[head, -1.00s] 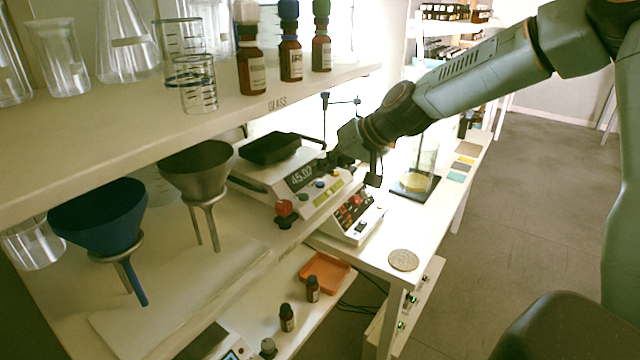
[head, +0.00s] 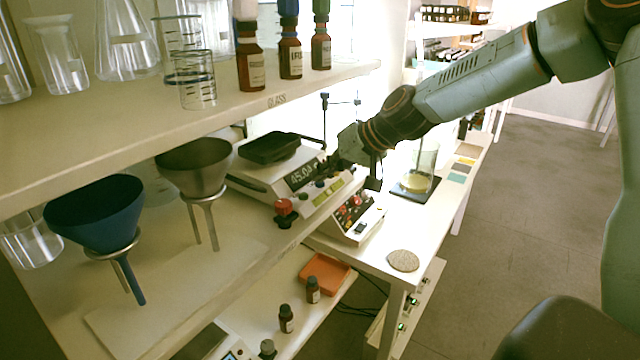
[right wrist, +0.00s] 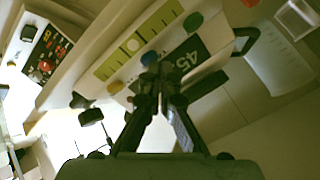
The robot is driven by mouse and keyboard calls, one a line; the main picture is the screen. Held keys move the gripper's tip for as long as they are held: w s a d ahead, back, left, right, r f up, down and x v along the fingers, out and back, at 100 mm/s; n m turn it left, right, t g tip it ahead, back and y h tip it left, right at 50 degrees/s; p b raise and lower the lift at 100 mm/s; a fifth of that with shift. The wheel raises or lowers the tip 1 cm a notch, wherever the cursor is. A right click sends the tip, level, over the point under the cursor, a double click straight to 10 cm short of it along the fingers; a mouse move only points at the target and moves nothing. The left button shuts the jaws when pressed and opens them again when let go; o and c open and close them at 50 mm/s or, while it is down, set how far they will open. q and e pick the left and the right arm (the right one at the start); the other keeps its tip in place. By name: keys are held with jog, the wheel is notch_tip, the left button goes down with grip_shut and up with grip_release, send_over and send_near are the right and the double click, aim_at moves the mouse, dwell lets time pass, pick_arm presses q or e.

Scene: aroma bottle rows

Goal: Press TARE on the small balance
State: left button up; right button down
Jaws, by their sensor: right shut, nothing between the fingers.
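A white balance (head: 262,178) with a black pan (head: 270,148) stands on the shelf at the centre of the head view. Its sloped front has a dark display (head: 303,173) reading about 45, and coloured buttons. My right gripper (head: 328,169) is shut and empty at this front panel. I cannot tell whether the tips touch the blue button. Label text is unreadable.
A device with red knobs (head: 352,214) stands right beside the balance. A red knob (head: 284,207) is at its front left. Funnels (head: 95,215) on stands are to the left. Another display device (head: 205,343) is below.

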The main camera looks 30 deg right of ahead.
aim_at(325, 187)
jog(key=shift+f, duration=0.2)
jog(key=shift+r, duration=0.1)
dwell(0.4)
jog(key=shift+r+p, duration=0.55)
jog(key=shift+r, duration=0.25)
jog(key=shift+r+p, duration=0.5)
notch_tip(325, 187, up, 4)
jog(key=p, duration=0.3)
jog(key=shift+p, duration=0.4)
jog(key=shift+f, duration=0.1)
